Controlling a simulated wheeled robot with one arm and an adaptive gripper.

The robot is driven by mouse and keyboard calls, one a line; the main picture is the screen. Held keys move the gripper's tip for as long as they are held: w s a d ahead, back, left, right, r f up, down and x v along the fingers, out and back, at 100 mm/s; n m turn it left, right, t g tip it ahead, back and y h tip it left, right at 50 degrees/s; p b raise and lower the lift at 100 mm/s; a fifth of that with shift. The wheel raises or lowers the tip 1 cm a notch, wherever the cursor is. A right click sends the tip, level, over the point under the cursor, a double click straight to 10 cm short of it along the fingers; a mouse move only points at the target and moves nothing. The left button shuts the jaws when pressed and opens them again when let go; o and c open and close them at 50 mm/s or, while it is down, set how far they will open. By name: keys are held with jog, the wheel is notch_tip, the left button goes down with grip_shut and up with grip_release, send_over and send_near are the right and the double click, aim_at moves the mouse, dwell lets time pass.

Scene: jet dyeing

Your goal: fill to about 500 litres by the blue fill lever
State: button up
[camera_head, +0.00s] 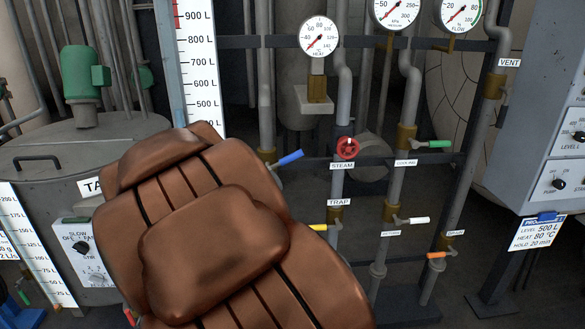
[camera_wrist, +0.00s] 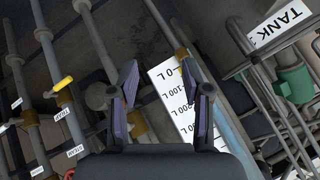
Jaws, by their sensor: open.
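The blue fill lever (camera_head: 288,159) sticks out to the right and slightly up from a brass valve on a vertical pipe in the head view. I cannot make it out in the wrist view. The tall white level scale (camera_head: 196,70) stands left of that pipe, with marks from about 500 to 900 L showing; my brown arm hides its lower part. The scale's low end (camera_wrist: 178,100) shows in the wrist view behind my gripper. My gripper (camera_wrist: 165,84) is open and empty in the wrist view, its fingers wide apart. It is hidden in the head view.
The red steam wheel (camera_head: 347,148), green lever (camera_head: 436,144), yellow trap lever (camera_head: 319,227), white lever (camera_head: 413,221) and orange drain lever (camera_head: 437,255) crowd the pipes to the right. A card (camera_head: 537,231) reads level 500 L. A tank (camera_head: 70,150) stands left.

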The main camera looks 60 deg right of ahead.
jog(key=d+m+h+b, duration=0.3)
jog(key=d+m+h, duration=0.3)
jog(key=d, duration=1)
jog(key=m+g+h+b, duration=0.3)
jog(key=m+h, duration=0.4)
send_near(291, 159)
jog(key=d, duration=0.4)
jog(key=shift+w+p+x, duration=0.2)
jog(key=shift+w+x, duration=0.05)
jog(key=shift+x, duration=1.6)
jog(key=shift+w+p+x, duration=0.2)
jog(key=shift+x, duration=1.65)
jog(key=shift+a, duration=0.1)
jog(key=shift+c, duration=0.4)
grip_shut()
